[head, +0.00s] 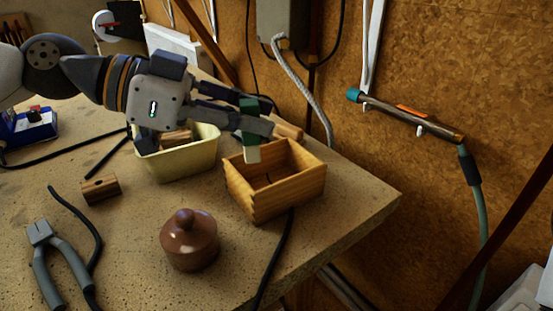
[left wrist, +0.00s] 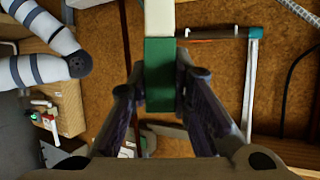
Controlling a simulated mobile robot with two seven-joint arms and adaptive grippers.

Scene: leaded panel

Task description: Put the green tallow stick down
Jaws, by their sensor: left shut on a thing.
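The green tallow stick (head: 250,113) is green on its upper part with a pale cream lower end. My left gripper (head: 254,117) is shut on its green part and holds it upright in the head view. The cream end hangs at the back left of the open wooden box (head: 284,192); I cannot tell whether it touches the rim. In the left wrist view the stick (left wrist: 160,75) stands between the two fingers (left wrist: 162,92), cream end pointing away. My right gripper is in neither view.
A cream tub (head: 182,164) holding wooden pieces stands left of the box. A brown lidded pot (head: 189,242), a small wooden block (head: 101,190) and grey pliers (head: 52,264) are nearer. A black cable passes the box's front. The worktop's right corner is clear.

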